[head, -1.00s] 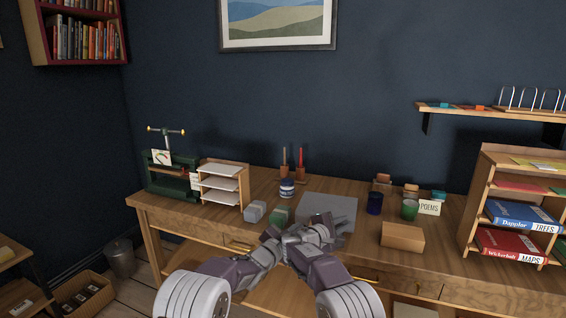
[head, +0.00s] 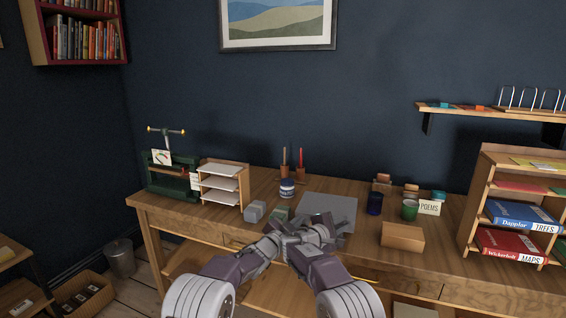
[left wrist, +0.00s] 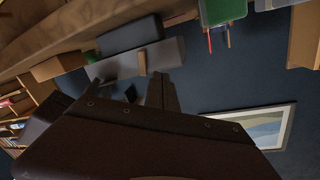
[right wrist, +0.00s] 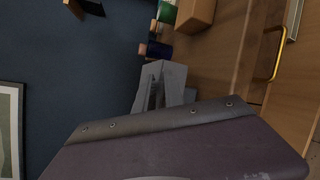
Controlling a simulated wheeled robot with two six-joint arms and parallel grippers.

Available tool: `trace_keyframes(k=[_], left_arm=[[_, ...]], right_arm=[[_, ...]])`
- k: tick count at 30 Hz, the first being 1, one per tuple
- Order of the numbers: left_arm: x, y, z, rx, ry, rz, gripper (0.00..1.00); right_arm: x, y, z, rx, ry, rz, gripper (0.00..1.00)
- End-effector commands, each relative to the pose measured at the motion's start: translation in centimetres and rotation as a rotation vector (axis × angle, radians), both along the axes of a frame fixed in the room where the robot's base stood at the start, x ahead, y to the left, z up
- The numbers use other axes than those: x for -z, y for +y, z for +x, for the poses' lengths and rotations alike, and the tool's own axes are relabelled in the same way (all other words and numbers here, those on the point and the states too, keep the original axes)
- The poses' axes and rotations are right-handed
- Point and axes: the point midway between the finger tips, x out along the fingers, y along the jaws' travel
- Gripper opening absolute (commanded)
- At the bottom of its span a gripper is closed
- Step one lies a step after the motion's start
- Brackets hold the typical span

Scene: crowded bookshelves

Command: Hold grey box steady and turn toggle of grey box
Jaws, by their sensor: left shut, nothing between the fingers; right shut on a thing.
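The grey box (head: 328,205) is a broad, flat-topped grey block on the desk. It also shows in the left wrist view (left wrist: 105,68). A small tan piece (left wrist: 142,61) stands out against it there; I cannot tell whether this is the toggle. My left gripper (head: 285,238) is shut and empty at the near side of the box; its fingers show in the left wrist view (left wrist: 160,88). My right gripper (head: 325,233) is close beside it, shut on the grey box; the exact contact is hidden. Its fingers show in the right wrist view (right wrist: 160,85).
A blue-and-white jar (head: 287,188) is behind. A dark blue cup (head: 375,203), a green cup (head: 410,209) and a brown box (head: 402,236) stand right.

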Motion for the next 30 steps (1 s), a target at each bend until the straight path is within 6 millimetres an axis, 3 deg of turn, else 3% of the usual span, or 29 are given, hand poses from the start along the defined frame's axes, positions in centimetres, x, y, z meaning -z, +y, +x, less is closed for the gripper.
trace_keyframes(k=[1, 8, 30], left_arm=[[0.1, -0.2, 0.6, 0.0, -0.002, 0.0, 0.0], [0.0, -0.7, 1.9, 0.001, -0.001, 0.0, 0.0], [0.2, -1.0, 1.9, 0.0, 0.001, -0.001, 0.0]], right_arm=[[1.1, 0.0, -0.1, -0.001, 0.018, 0.005, 0.0], [1.1, 0.0, -0.1, -0.001, 0.018, 0.005, 0.0], [1.1, 0.0, -0.1, -0.002, 0.019, 0.004, 0.0]])
